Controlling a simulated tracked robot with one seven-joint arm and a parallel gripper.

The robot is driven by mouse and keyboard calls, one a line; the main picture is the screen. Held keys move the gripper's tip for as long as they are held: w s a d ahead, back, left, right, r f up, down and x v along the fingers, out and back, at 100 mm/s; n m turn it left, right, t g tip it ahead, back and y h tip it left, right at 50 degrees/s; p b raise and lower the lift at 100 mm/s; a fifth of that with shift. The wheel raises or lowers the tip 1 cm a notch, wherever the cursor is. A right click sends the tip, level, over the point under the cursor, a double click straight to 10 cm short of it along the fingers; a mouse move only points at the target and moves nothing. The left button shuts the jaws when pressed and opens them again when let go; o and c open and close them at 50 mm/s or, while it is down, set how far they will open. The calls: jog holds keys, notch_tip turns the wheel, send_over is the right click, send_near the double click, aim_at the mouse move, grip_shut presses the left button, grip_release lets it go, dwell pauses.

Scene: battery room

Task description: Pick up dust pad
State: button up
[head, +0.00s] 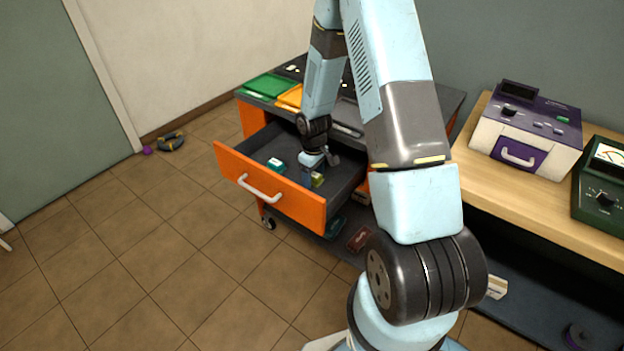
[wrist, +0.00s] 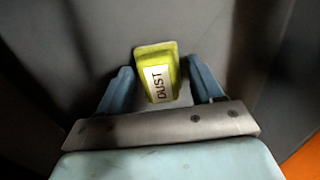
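The dust pad (wrist: 158,68) is a yellow-green block with a white label reading DUST. In the wrist view it lies on the grey drawer floor between the two blue fingers of my gripper (wrist: 160,85). A gap shows on each side of the pad, so the fingers are open around it and do not appear to touch it. In the head view my gripper (head: 314,176) reaches down into the open orange drawer (head: 270,190), and a bit of the yellow-green pad (head: 318,180) shows beside it.
A teal and white item (head: 275,164) lies in the drawer left of my gripper. The drawer walls stand close around it. Green (head: 269,86) and orange (head: 291,96) trays sit on the cart top. A wooden bench (head: 520,208) with instruments stands at right.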

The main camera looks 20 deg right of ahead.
jog(key=c, duration=0.8)
jog(key=shift+r, duration=0.1)
jog(key=shift+r, duration=0.25)
notch_tip(320, 180, up, 2)
jog(key=shift+w+r, duration=0.1)
jog(key=s+d+r, duration=0.1)
jog(key=s+r, duration=0.2)
jog(key=s, duration=0.1)
jog(key=s+d+r, duration=0.2)
jog(key=s+r, duration=0.1)
jog(key=s, duration=0.2)
jog(key=s+d+r, duration=0.1)
jog(key=s+r, duration=0.3)
jog(key=shift+s+d+r, duration=0.1)
jog(key=shift+s+d, duration=0.1)
jog(key=shift+d, duration=0.1)
